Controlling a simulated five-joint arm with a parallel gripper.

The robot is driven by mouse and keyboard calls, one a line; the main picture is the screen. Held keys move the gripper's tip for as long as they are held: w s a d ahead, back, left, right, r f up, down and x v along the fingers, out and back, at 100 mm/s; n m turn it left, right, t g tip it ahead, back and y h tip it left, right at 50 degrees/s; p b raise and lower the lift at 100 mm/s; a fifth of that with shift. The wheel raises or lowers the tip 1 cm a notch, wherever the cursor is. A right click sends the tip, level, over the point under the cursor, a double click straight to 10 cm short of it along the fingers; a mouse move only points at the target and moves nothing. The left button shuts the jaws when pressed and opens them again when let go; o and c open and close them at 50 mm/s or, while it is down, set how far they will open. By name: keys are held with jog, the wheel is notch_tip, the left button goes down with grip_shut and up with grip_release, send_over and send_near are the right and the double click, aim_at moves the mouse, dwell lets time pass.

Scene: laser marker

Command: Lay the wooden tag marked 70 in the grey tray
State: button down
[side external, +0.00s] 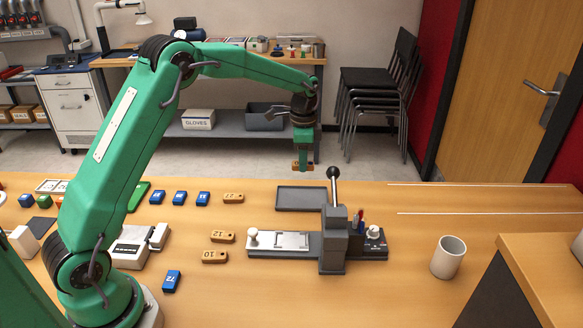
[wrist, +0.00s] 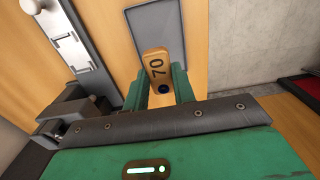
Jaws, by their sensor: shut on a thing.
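The wooden tag marked 70 (wrist: 156,66) is between the two green fingers of my gripper (wrist: 166,88) in the wrist view.
A grey lever press (side external: 334,240) stands just in front of the tray, its lever (side external: 333,185) upright. Several wooden tags (side external: 222,236) and blue tags (side external: 179,198) lie to the left. A white cup (side external: 448,257) stands at right. The back right table is mostly clear.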

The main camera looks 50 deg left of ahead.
aim_at(302, 199)
jog(key=shift+f, duration=5.2)
jog(key=shift+f, duration=0.1)
jog(key=c, duration=1.1)
grip_release()
jog(key=shift+c, duration=0.2)
notch_tip(302, 199, up, 12)
jog(key=shift+f, duration=0.2)
jog(key=shift+r, duration=0.35)
jog(key=shift+s, duration=0.1)
